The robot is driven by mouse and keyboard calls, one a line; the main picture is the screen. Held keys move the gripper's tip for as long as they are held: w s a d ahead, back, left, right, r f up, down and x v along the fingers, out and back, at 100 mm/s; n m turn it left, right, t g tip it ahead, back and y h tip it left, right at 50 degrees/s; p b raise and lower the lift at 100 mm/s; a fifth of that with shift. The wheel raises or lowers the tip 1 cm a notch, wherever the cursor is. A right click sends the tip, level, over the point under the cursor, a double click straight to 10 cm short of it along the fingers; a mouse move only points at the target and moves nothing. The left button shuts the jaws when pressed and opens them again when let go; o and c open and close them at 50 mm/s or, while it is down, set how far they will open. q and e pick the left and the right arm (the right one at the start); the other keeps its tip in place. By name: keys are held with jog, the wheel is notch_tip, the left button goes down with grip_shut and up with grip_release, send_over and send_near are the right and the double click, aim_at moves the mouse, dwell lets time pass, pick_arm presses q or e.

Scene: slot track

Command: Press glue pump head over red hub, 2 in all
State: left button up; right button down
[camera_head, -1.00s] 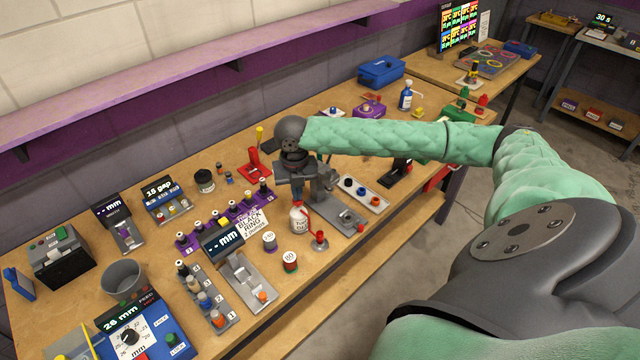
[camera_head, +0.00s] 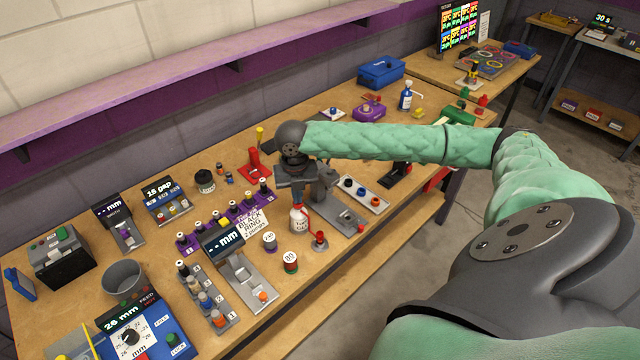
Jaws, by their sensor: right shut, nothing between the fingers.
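The glue bottle (camera_head: 299,222) is white with a red pump head and stands upright near the front edge of the bench. Its red spout points right, toward the red hub (camera_head: 320,240), which sits on a small grey base just to the right. My right gripper (camera_head: 297,200) is shut and empty, pointing down directly over the pump head. Its fingers hide much of the head's top, and I cannot tell whether they touch it. My left gripper is not in view.
A grey press-like stand (camera_head: 325,185) is close behind and right of my gripper. A tray of coloured hubs (camera_head: 361,191) lies to the right.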

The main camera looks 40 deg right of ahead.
jog(key=shift+r+p, duration=1)
jog(key=shift+r, duration=0.2)
jog(key=shift+f, duration=0.3)
jog(key=shift+f, duration=1.1)
jog(key=shift+r, duration=0.1)
jog(key=shift+r+p, duration=1.05)
jog(key=shift+r, duration=0.25)
jog(key=shift+r, duration=0.1)
